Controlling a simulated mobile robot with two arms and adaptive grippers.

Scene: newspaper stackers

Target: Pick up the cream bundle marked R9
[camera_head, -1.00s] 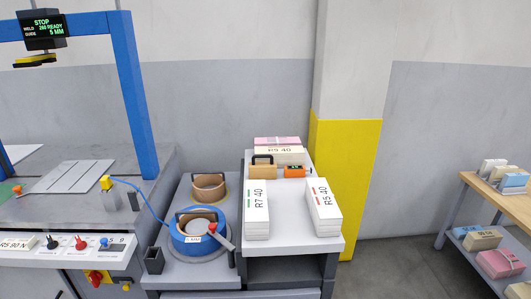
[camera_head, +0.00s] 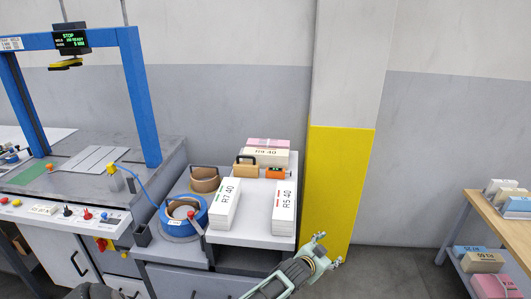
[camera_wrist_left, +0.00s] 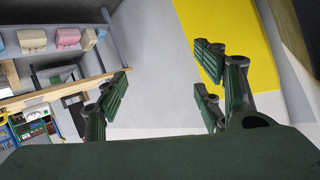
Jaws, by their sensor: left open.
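A cream bundle (camera_head: 266,154) lies at the back of the grey-white bench top, and its front label looks like R9 40 but is small. A pink bundle (camera_head: 268,143) shows just above and behind it. A tool with a black handle and an orange block stand in front and hide its lower part. My left gripper (camera_head: 329,250) is in front of the yellow pillar, to the right of the bench and well apart from the bundle. Its fingers are spread and empty, as the left wrist view also shows (camera_wrist_left: 163,95). My right gripper is not in view.
White bundles R7 40 (camera_head: 225,205) and R5 40 (camera_head: 284,207) lie on the bench nearer me. A blue strap coil (camera_head: 168,222) is on the left. The yellow pillar (camera_head: 338,185) borders the bench on the right. A wooden shelf unit (camera_head: 515,227) holding bundles stands at far right.

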